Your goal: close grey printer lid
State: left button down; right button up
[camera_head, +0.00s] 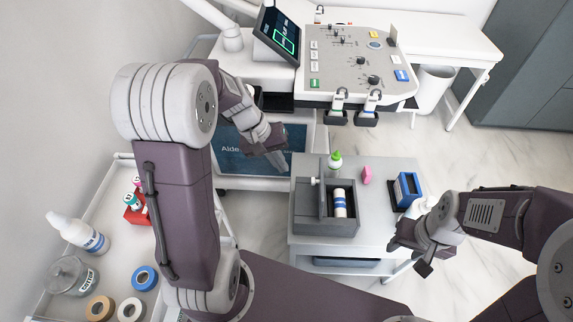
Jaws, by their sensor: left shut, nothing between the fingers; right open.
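The grey printer (303,215) sits on a small side table (375,233). Its lid (323,187) stands upright near the middle of the box, and a white and blue roll (340,203) shows in the open compartment to its right. My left gripper (279,158) is shut and empty, up and to the left of the printer, in front of a blue panel. It appears apart from the lid. My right gripper (409,258) is open and empty, at the right of the side table, apart from the printer.
A green-capped bottle (335,160), a pink item (366,175) and a blue box (406,190) stand behind and right of the printer. A machine with a control panel (350,60) is at the back. A tray (68,286) with bottles and tape rolls is at left.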

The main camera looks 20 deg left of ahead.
pick_arm(q)
jog(key=w+d+f, duration=0.2)
jog(key=d+f, duration=0.4)
jog(key=shift+b, duration=0.45)
jog(key=shift+d, duration=0.1)
